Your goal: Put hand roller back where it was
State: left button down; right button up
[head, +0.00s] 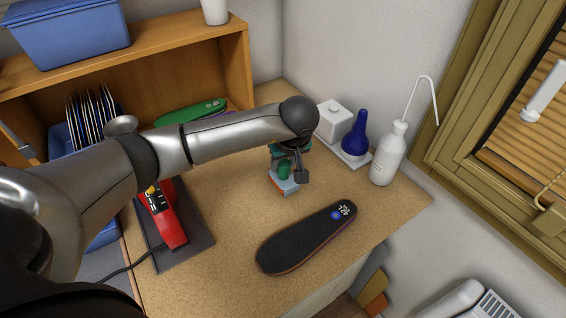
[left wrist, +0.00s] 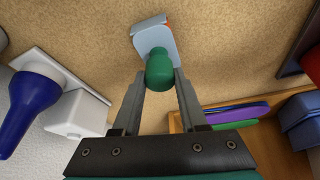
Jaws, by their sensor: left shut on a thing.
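The hand roller (head: 284,186) has a green handle and a pale grey-blue body with an orange edge. It is at the middle of the cork-coloured worktop, low over or on it; I cannot tell whether it touches. My left gripper (head: 290,165) reaches down from above and is shut on the green handle. In the left wrist view the fingers (left wrist: 162,75) stand on both sides of the handle, and the roller's body (left wrist: 155,38) sticks out beyond the tips. My right gripper is not in view.
A dark insole (head: 305,238) lies in front of the roller. A white bottle (head: 390,152), a blue bulb bottle (head: 356,137) and a white box stand at the right. A red tool (head: 165,225) lies on a dark mat at the left. A wooden shelf (head: 180,60) stands behind.

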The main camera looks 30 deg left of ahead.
pick_arm(q)
jog(key=shift+s+f, duration=0.3)
jog(key=shift+f, duration=0.25)
jog(key=c, duration=0.8)
grip_release()
jog(key=shift+f, duration=0.1)
jog(key=shift+o, duration=0.7)
jog(key=shift+w+a, duration=0.1)
jog(key=shift+a, duration=0.05)
jog(key=shift+o, duration=1.1)
jog(key=shift+w+r, duration=0.1)
jog(key=shift+r, duration=0.2)
jog(key=shift+r+p, duration=0.5)
jog(key=shift+r, duration=0.1)
jog(key=v, duration=1.2)
jog(key=shift+w, duration=0.1)
